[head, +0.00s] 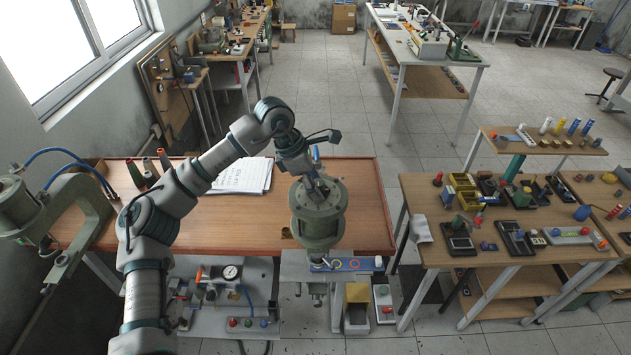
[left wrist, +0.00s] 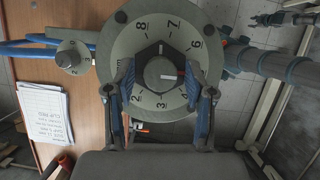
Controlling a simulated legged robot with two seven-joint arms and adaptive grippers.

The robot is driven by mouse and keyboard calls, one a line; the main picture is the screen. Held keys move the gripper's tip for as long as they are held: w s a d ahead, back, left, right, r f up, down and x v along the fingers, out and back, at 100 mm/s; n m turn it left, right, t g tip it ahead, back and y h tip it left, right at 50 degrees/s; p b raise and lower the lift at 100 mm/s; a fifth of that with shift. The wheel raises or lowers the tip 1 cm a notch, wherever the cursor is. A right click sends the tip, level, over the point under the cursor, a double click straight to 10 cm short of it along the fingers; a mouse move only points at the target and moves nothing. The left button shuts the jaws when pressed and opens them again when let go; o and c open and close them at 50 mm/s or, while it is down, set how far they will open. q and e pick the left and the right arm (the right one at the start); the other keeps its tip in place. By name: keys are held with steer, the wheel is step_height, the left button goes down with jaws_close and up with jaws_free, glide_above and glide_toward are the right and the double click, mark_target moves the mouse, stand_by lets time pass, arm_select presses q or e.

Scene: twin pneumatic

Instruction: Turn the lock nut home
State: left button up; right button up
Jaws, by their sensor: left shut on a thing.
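A grey-green cylinder head (head: 318,225) stands at the front right of the wooden bench. In the left wrist view its round numbered dial face (left wrist: 125,35) fills the upper middle. A dark hexagonal lock nut (left wrist: 150,53) sits at the dial's centre around a grey round knob (left wrist: 163,72) with a white mark and a red mark. My left gripper (head: 316,188) is over the cylinder's top, and in its wrist view the blue-and-dark fingers (left wrist: 162,75) are shut on the lock nut from both sides. In the head view the gripper hides the nut. My right gripper is not in view.
White papers (head: 243,176) lie on the wooden bench (head: 367,200). A green C-shaped press (head: 75,215) with blue hoses stands at the left. A panel with a gauge (head: 231,272) is below the bench front. A crowded side table (head: 415,190) stands right, with floor between.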

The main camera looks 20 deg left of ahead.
arm_select(q)
steer(key=shift+m, duration=0.6)
steer(key=o, duration=0.9)
steer(key=shift+o, duration=1.3)
steer(key=shift+w+a, duration=0.1)
steer(key=shift+a, duration=0.1)
steer(key=w+v, duration=0.1)
steer(key=v, duration=1)
steer(key=shift+s+a+r, duration=0.2)
steer(key=shift+a+r, duration=0.1)
